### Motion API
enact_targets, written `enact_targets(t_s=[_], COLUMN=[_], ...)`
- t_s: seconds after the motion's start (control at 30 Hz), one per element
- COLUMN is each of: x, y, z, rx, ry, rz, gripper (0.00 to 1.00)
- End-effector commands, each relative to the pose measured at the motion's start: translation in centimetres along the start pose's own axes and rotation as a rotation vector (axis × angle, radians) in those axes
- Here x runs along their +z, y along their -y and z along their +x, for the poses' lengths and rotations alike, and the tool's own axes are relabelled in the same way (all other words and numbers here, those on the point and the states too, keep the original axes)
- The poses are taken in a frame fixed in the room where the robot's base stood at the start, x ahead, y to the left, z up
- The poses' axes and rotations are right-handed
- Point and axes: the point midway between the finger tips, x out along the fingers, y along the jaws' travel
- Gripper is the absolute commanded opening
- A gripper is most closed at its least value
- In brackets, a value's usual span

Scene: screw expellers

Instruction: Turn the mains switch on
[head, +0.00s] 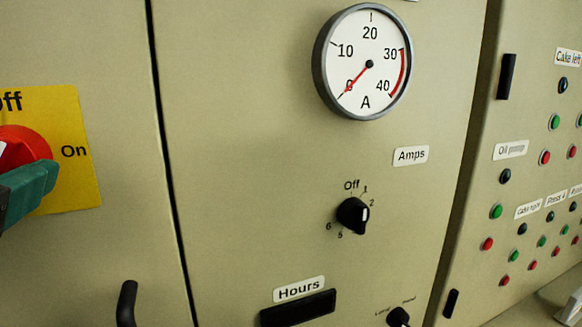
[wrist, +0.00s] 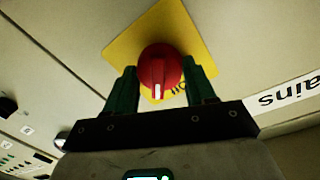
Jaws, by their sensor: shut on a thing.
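The mains switch is a red round knob (head: 22,146) on a yellow plate (head: 68,150) at the left edge of the head view. The knob's white mark points toward the bottom of the wrist view, near partly hidden lettering on the yellow plate (wrist: 125,45). In the head view a green finger covers the knob's lower part.
An ammeter (head: 366,62) reads about 0. Below it are a black selector knob (head: 353,215) and a dark "Hours" window (head: 298,308). A black handle (head: 127,303) stands out below the switch. Several push buttons fill the right panel. A white label (wrist: 288,97) ending in "ains" appears upside down.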

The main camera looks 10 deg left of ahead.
Motion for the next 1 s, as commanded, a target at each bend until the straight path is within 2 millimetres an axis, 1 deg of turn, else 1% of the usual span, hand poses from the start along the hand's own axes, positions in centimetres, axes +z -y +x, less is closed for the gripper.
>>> enact_targets(t_s=[0.07,0.6,0.8,1.0], x=[0.29,0.11,0.07,0.01], y=[-0.22,-0.25,-0.25,-0.26], z=[0.07,0.03,0.03,0.04], rx=[0.0,-0.008,-0.01,-0.011], ry=[0.006,0.049,0.063,0.071], rz=[0.072,0.578,0.734,0.846], gripper=[0.0,0.0,0.0,0.0])
